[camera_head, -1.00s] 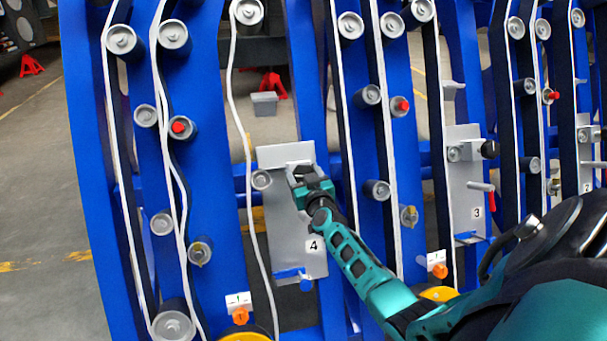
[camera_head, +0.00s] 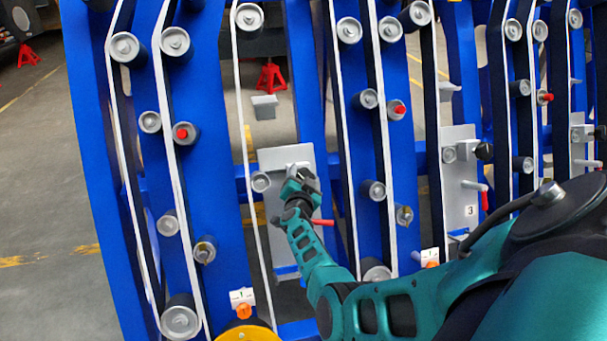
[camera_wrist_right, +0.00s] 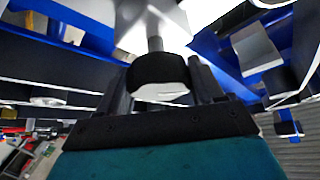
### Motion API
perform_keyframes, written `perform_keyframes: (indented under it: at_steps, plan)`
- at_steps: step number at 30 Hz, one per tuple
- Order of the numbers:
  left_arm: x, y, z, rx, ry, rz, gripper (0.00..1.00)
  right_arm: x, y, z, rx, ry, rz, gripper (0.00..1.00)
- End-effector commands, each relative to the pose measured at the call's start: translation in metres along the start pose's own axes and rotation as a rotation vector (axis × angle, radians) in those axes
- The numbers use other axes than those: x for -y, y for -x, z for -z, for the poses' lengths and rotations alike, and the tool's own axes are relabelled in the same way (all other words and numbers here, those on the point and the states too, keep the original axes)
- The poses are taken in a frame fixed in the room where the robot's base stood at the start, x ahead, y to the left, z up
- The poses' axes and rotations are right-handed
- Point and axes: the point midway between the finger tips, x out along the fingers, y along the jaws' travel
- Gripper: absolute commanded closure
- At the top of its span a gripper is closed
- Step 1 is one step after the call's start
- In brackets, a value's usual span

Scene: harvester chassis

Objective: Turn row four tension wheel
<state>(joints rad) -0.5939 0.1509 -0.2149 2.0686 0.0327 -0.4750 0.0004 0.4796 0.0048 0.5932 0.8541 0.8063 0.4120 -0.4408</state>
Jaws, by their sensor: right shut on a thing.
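The row four grey plate (camera_head: 277,158) stands upright on the blue frame in the head view, its number hidden behind my arm. My right gripper (camera_head: 300,176) is at the upper part of this plate. In the right wrist view, the dark tension wheel (camera_wrist_right: 160,74) sits on a short metal shaft between the two fingers of my right gripper (camera_wrist_right: 165,85), which is shut on it. In the head view the wheel is mostly covered by the gripper. A small grey roller (camera_head: 260,182) at the plate's left edge touches the white row four belt (camera_head: 240,110). My left gripper is not in view.
A red-tipped lever (camera_head: 322,222) sticks out right of my forearm. The plate marked 3 (camera_head: 461,195) with its own black wheel (camera_head: 484,151) stands to the right. Blue uprights with several rollers surround my arm. Open floor (camera_head: 35,180) lies at the left.

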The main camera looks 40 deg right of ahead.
Motion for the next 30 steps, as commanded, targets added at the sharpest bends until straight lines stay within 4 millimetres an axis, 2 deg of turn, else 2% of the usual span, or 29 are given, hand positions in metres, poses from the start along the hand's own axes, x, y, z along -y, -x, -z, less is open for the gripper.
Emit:
perform_keyframes:
  at_steps: [9,24,25,30]
  plan:
    - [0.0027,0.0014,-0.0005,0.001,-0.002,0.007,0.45,0.0004,0.0008,-0.0013,0.003,-0.094,-0.054,0.64]
    - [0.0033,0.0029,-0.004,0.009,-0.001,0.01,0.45,-0.0005,0.0006,-0.0015,0.003,-0.108,-0.063,0.64]
    - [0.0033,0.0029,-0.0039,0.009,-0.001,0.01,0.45,-0.0005,0.0006,-0.0015,0.003,-0.108,-0.063,0.33]
    - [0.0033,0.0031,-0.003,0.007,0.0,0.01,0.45,-0.0004,0.0004,-0.0011,0.002,-0.107,-0.063,0.16]
